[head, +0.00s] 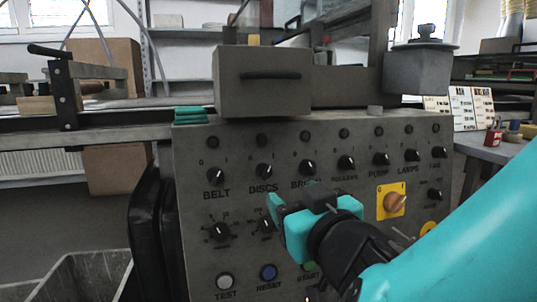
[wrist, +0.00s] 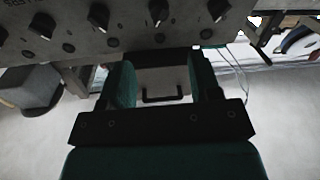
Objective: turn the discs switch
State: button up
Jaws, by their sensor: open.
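The discs switch (head: 264,170) is a black rotary knob above the label DISCS on the grey control panel (head: 190,265), between the belt knob (head: 216,175) and the brush knob (head: 308,167). Its pointer is too small to read surely. My gripper (head: 291,195) has teal fingers and is in front of the panel, below and right of the discs switch in the head view. The jaws are open and empty. In the wrist view my gripper (wrist: 165,75) has a row of knobs beyond its fingertips at the top; I cannot tell which knob is discs.
A grey box with a dark handle (head: 272,75) stands above the panel; its handle (wrist: 162,98) shows between the fingers in the wrist view. More knobs, a yellow-backed switch (head: 393,202) and push buttons such as the blue reset (head: 268,272) crowd the panel.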

aim_at(268, 173)
jog(key=p+x, duration=0.3)
jog(key=x, duration=0.7)
jog(key=shift+w+r+p, duration=0.1)
jog(key=shift+w+p, duration=0.1)
jog(key=shift+p, duration=0.15)
jog(key=shift+w+a, duration=0.3)
jog(key=shift+w, duration=0.4)
jog(key=shift+c, duration=0.4)
jog(key=c, duration=0.8)
jog(key=shift+c, duration=0.2)
